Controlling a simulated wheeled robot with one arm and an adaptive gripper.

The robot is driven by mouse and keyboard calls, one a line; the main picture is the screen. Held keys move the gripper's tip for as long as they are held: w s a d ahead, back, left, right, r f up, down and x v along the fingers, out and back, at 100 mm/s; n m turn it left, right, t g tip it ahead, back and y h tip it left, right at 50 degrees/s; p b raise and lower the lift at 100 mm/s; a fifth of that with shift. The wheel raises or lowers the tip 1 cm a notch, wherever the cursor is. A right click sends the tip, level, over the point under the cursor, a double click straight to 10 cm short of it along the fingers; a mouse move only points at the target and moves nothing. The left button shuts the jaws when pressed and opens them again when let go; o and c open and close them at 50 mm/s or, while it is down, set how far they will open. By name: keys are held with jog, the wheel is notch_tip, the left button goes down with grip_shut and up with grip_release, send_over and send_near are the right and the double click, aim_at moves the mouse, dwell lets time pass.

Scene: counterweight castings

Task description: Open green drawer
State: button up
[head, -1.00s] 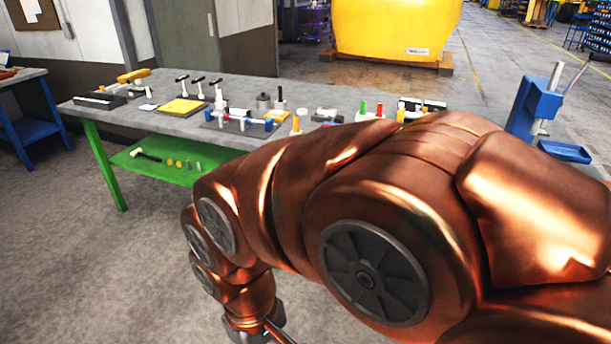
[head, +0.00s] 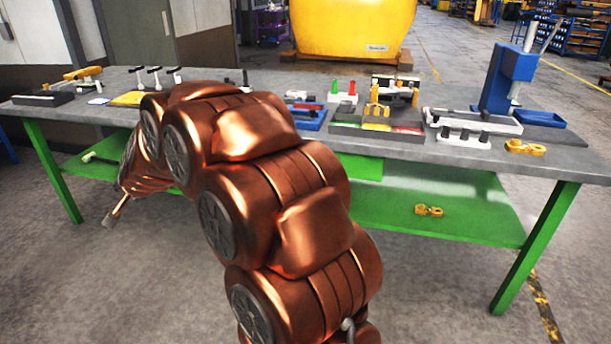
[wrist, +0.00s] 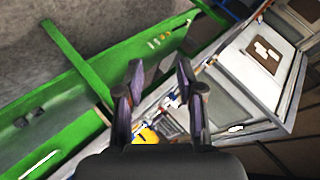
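A green panel (head: 360,166) that looks like a drawer front sits just under the tabletop, right of my arm in the head view. Its left part is hidden by my arm, and no gap or handle can be made out. The grey workbench (head: 470,152) has green legs and a green lower shelf. My gripper (wrist: 160,78) shows in the wrist view with its two dark fingers apart and nothing between them. Beyond the fingers are the tilted bench top and the green frame (wrist: 75,55). I cannot pick out the drawer in the wrist view.
The bench top holds a grey tray with green, yellow and red sections (head: 376,127), a blue press (head: 508,78), black knobs and yellow parts. A yellow part (head: 428,211) lies on the lower shelf (head: 470,215). Floor in front is clear.

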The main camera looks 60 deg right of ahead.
jog(key=w+d+f+m+h+b, duration=0.2)
jog(key=d+f+m+h+b, duration=0.15)
jog(key=d, duration=0.65)
jog(key=w+d+f+m+h+b, duration=0.2)
jog(key=d+m+h, duration=0.25)
jog(key=d, duration=0.55)
jog(key=w+d+f+m+h+b, duration=0.1)
jog(key=d+f+m+h+b, duration=0.3)
jog(key=d, duration=0.6)
jog(key=s+d+f+m+g+h+b, duration=0.35)
jog(key=s+d+m+g, duration=0.25)
jog(key=s+d, duration=0.3)
jog(key=s+d+f+m+g+h+b, duration=0.2)
jog(key=s+d+f+m+g+h, duration=0.35)
jog(key=d, duration=0.55)
jog(key=shift+s+d+r+m+y, duration=0.2)
jog(key=shift+s+d+r+y, duration=0.15)
jog(key=shift+d, duration=0.7)
jog(key=shift+s+d+r+m+y, duration=0.25)
jog(key=shift+d+r, duration=0.2)
jog(key=shift+d, duration=0.65)
jog(key=shift+s+d+r+m+y, duration=0.25)
jog(key=shift+d+r+y, duration=0.15)
jog(key=shift+d, duration=0.65)
jog(key=shift+c, duration=0.2)
grip_shut()
